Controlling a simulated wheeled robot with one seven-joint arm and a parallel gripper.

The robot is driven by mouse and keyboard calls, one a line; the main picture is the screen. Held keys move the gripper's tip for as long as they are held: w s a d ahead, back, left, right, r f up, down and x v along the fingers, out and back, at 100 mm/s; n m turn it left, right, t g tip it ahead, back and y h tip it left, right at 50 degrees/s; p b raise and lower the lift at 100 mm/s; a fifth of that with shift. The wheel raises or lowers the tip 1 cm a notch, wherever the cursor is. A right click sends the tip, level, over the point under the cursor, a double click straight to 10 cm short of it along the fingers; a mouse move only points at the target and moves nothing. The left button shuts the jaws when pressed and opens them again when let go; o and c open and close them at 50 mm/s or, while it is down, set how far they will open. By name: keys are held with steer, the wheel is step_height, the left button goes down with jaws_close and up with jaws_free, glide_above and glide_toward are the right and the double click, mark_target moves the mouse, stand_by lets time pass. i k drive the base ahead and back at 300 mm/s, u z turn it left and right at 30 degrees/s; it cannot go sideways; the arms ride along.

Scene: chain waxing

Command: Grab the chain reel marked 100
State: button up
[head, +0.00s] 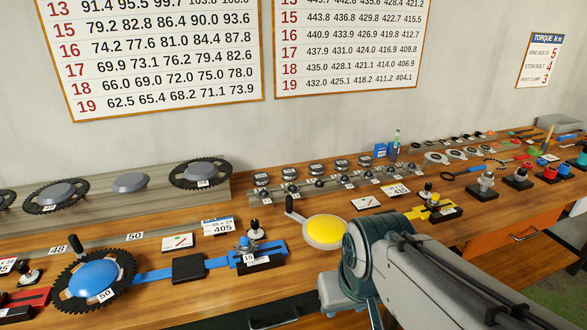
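I cannot read a 100 mark on anything in this view, so I cannot tell which thing is the chain reel marked 100. A row of small dark round pieces on grey stands, the nearest (262,179), sits at the back middle of the bench; their small labels are too small to read. My arm reaches in from the lower right, over the front of the bench. My gripper's fingers do not show.
The wooden bench (150,262) runs along the wall. A blue disc with a toothed ring (93,278), marked 50, is at front left. A yellow disc (325,231) lies beside my arm. Toothed rings (200,172) sit on a raised back ledge (100,215). Printed charts (160,50) hang above.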

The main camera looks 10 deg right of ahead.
mark_target(260, 179)
steer(key=z, duration=0.05)
steer(key=i, duration=0.9)
steer(key=u, duration=0.35)
